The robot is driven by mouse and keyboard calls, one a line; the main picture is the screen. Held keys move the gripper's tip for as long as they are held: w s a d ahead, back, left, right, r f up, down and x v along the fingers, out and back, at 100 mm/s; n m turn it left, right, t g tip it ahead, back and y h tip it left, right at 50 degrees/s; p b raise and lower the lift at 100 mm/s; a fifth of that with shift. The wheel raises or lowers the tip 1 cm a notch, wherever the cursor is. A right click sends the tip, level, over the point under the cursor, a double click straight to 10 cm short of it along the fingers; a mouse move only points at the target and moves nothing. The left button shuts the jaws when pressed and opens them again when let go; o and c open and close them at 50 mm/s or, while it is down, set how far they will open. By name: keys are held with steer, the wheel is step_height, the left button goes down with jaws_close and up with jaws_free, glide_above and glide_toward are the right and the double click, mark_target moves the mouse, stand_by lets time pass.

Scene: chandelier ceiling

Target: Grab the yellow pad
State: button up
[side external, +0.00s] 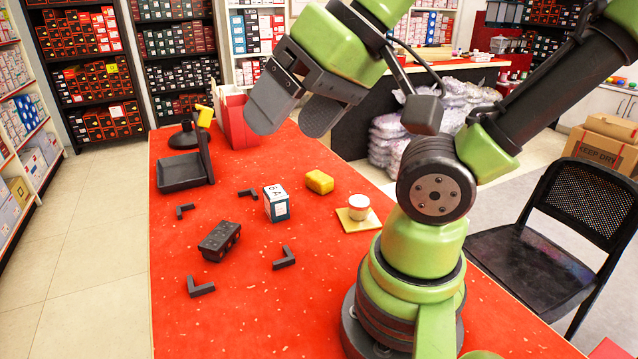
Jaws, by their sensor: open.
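A small yellow block-like pad (320,181) lies on the red table top, right of a white and blue box. A flat, pale yellow square (347,223) lies nearer my base, with a small white cup (358,207) standing on it. My gripper (296,112) is open and empty, with its two dark fingers apart. It is raised above the table, up and to the left of the yellow pad in the picture, and touches nothing.
The white and blue box (277,203) stands beside the yellow pad. A black studded block (219,241) sits among several black corner brackets. A black tray (183,173), a black stand with a yellow top (204,115) and a red holder (236,121) are at the back left. The front of the red table (255,320) is clear.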

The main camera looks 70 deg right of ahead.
steer(key=w+d+m+h, duration=0.1)
steer(key=w+d+m, duration=0.6)
steer(key=w+m, duration=0.25)
steer(key=m+g+h, duration=0.3)
steer(key=m, duration=2.6)
glide_toward(320, 176)
steer(key=f, duration=0.1)
steer(key=x, duration=0.4)
steer(key=shift+x, duration=3.1)
steer(key=shift+w+d, duration=0.1)
steer(key=shift+r, duration=0.1)
steer(key=c, duration=1)
